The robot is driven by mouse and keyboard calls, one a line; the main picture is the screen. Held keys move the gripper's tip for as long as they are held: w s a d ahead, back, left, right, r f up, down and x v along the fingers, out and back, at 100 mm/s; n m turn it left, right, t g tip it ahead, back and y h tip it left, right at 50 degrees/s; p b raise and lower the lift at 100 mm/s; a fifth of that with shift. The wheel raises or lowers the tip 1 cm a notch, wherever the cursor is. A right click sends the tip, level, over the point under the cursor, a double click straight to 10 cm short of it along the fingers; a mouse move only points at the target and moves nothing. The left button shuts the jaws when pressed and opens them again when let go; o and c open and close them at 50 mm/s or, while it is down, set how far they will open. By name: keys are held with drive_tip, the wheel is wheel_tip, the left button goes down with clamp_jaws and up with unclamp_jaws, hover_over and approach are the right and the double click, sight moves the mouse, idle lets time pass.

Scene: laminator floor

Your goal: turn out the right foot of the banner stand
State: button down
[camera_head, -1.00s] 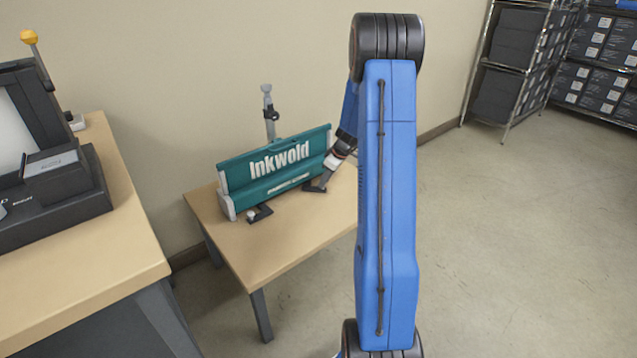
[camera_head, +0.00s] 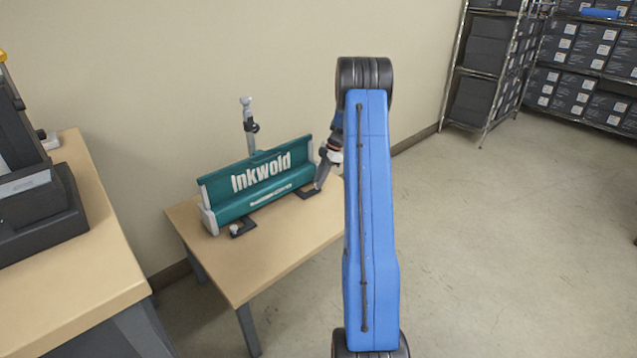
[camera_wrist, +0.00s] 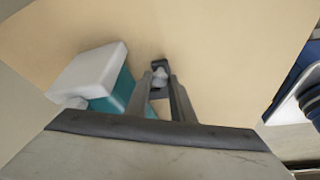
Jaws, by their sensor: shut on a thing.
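The teal banner stand (camera_head: 258,184) marked "Inkwold" stands on a small wooden table. Its left foot (camera_head: 242,228) is a dark bar with a light knob, sticking out in front. The dark right foot (camera_head: 308,192) shows at the stand's right end, partly hidden by my gripper (camera_head: 317,188). In the wrist view my gripper (camera_wrist: 160,88) points at the tabletop, its fingers closed around the foot's grey knob (camera_wrist: 160,76). The stand's white end cap (camera_wrist: 88,72) and teal side lie just left of the fingers. The exact angle of the right foot is hard to tell.
The small table (camera_head: 270,260) has bare top in front of the stand. The wall is close behind. A larger table (camera_head: 90,265) with a dark machine (camera_head: 40,210) stands at left. Shelves of boxes (camera_head: 585,75) are far right. The floor at right is clear.

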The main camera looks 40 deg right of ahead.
drive_tip(key=shift+w+d+n, duration=0.2)
drive_tip(key=shift+w+n, duration=0.05)
drive_tip(key=shift+n, duration=0.05)
drive_tip(key=c, duration=1.8)
unclamp_jaws()
drive_tip(key=shift+r, duration=0.1)
drive_tip(key=v, duration=1.7)
drive_tip(key=shift+w+d+r, duration=0.1)
drive_tip(key=shift+w, duration=0.1)
